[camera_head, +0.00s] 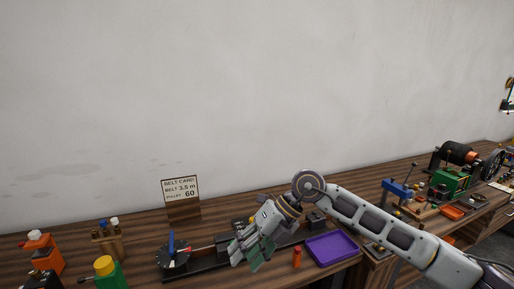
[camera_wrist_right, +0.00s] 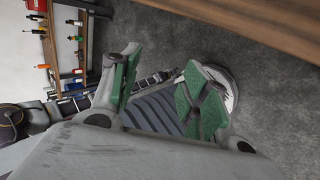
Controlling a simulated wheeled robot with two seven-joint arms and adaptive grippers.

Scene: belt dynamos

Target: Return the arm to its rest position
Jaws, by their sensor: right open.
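My right arm comes in from the right in the head view. Its gripper (camera_head: 255,246) hangs over the wooden bench (camera_head: 222,212), left of the purple tray (camera_head: 332,248). In the right wrist view the two green-padded fingers (camera_wrist_right: 158,92) stand apart with nothing between them. Grey floor and a ribbed dark grey part lie beyond the fingers. My left gripper is not in view.
A belt card (camera_head: 181,188) stands at the wall. A dial device with a blue pointer (camera_head: 172,252) is left of the gripper. A green machine (camera_head: 449,180) stands farther right. Orange and green bottles crowd the left.

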